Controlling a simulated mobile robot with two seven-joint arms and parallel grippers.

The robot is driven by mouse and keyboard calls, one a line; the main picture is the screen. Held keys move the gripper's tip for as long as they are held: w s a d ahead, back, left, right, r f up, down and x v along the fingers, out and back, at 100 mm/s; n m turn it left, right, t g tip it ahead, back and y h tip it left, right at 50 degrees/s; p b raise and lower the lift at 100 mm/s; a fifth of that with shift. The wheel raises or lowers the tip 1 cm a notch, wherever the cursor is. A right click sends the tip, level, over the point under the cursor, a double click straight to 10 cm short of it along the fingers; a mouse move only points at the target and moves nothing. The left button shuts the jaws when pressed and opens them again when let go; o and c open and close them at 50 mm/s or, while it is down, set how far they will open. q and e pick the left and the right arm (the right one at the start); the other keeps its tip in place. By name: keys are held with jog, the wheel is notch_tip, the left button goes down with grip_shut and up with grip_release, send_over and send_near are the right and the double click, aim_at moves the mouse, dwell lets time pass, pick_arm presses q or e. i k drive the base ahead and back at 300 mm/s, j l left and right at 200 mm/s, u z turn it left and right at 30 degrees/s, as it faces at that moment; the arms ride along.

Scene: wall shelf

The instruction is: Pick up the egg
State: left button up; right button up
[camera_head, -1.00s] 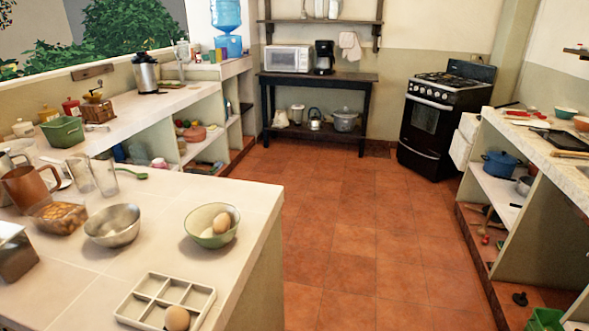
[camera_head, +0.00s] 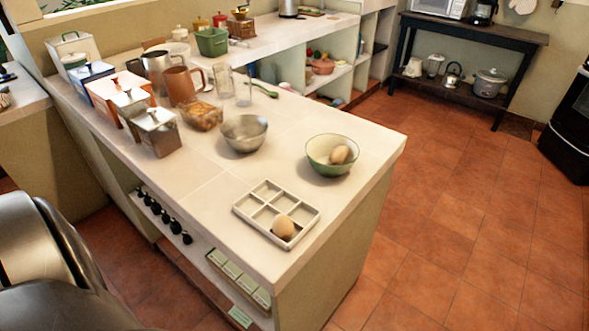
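One brown egg (camera_head: 284,226) sits in the near right compartment of a white divided tray (camera_head: 252,213) near the front edge of the counter. Another egg (camera_head: 341,154) lies inside a green bowl (camera_head: 322,163), to the right of and behind the tray. Neither gripper shows. A dark, rounded part at the lower left looks like part of my own body.
A metal bowl (camera_head: 245,145), a glass dish of brown contents (camera_head: 203,117), a copper pitcher (camera_head: 181,84) and metal canisters (camera_head: 156,132) stand on the counter (camera_head: 188,196) to the left. Tiled floor (camera_head: 450,222) is open on the right.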

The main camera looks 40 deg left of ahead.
aim_at(282, 227)
jog(key=u, duration=1.3)
